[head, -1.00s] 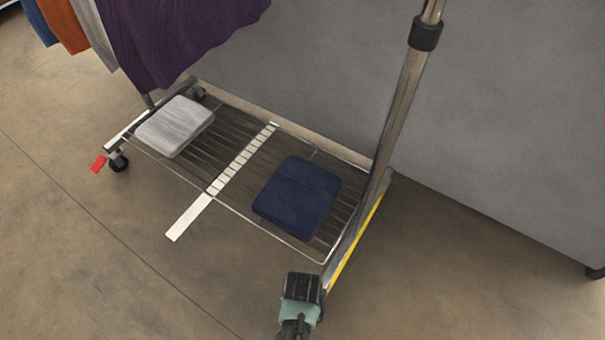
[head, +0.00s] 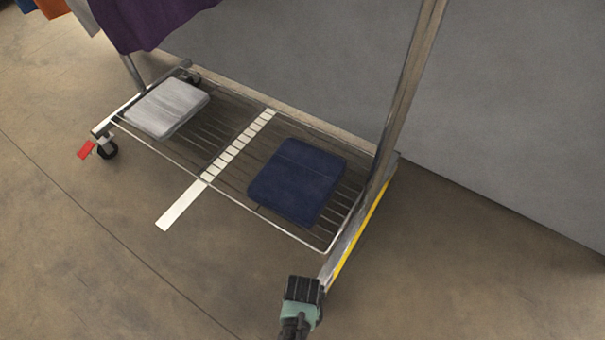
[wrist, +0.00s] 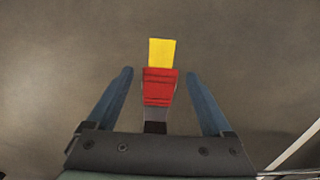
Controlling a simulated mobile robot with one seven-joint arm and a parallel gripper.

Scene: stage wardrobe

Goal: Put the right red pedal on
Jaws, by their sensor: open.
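The right red pedal (wrist: 160,88) shows in the wrist view as a ribbed red block, with a yellow piece (wrist: 162,53) at its far end and a dark part at its near end. My gripper (wrist: 159,74) is open, with one finger on each side of the pedal and visible gaps to both. In the head view my gripper (head: 303,288) is low, by the front right corner of the clothes rack, and the right pedal is hidden there. Another red pedal (head: 86,149) sticks out by the caster at the rack's left end.
A yellow stripe (head: 362,230) runs along the right base bar. A grey wall stands behind. The floor in front is clear.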

